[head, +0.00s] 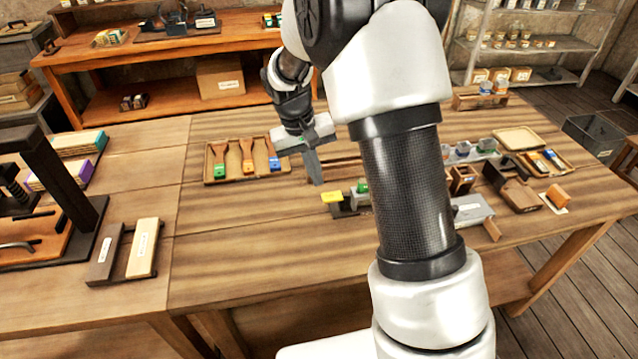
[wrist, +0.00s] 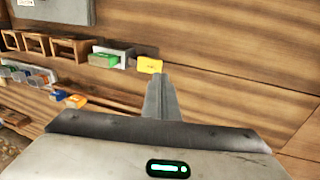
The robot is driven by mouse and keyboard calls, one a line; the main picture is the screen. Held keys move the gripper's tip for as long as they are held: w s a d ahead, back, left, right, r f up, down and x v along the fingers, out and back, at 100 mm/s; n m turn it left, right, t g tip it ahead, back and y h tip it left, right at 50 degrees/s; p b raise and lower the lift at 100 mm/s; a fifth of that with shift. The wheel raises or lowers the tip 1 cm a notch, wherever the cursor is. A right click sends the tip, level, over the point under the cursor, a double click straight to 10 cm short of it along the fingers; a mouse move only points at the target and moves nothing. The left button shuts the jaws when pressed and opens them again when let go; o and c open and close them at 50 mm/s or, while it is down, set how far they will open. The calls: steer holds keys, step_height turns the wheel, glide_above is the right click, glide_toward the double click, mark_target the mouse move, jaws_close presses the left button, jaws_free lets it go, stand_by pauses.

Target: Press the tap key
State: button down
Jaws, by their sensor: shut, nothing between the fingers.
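A small yellow piece (head: 332,197), which looks like the tap key, sits on a low dark block on the wooden bench. It also shows in the wrist view (wrist: 150,65), just beyond my fingertips. A green piece (head: 362,186) is beside it, also seen in the wrist view (wrist: 103,60). My gripper (head: 317,181) is shut and empty, pointing down a little behind and left of the yellow piece in the head view. In the wrist view the shut fingers (wrist: 160,80) end close to its edge. I cannot tell their height above the bench.
A tray of brushes (head: 247,160) lies left of my gripper. A grey-topped box (head: 470,208) and several small wooden holders stand to the right, partly behind my arm. A dark press (head: 60,190) stands at the far left. The bench front (head: 270,235) is clear.

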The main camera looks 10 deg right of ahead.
steer(key=v, duration=0.7)
steer(key=shift+w+r, duration=0.15)
steer(key=shift+r, duration=0.05)
steer(key=shift+a, duration=0.1)
steer(key=s+d+r+t+y+p, duration=0.25)
steer(key=s+r+p, duration=0.25)
steer(key=s+r, duration=1.15)
steer(key=s+r+t+p, duration=0.2)
steer(key=s+t, duration=0.1)
steer(key=s, duration=0.6)
steer(key=shift+d, duration=0.45)
steer(key=shift+r, duration=0.15)
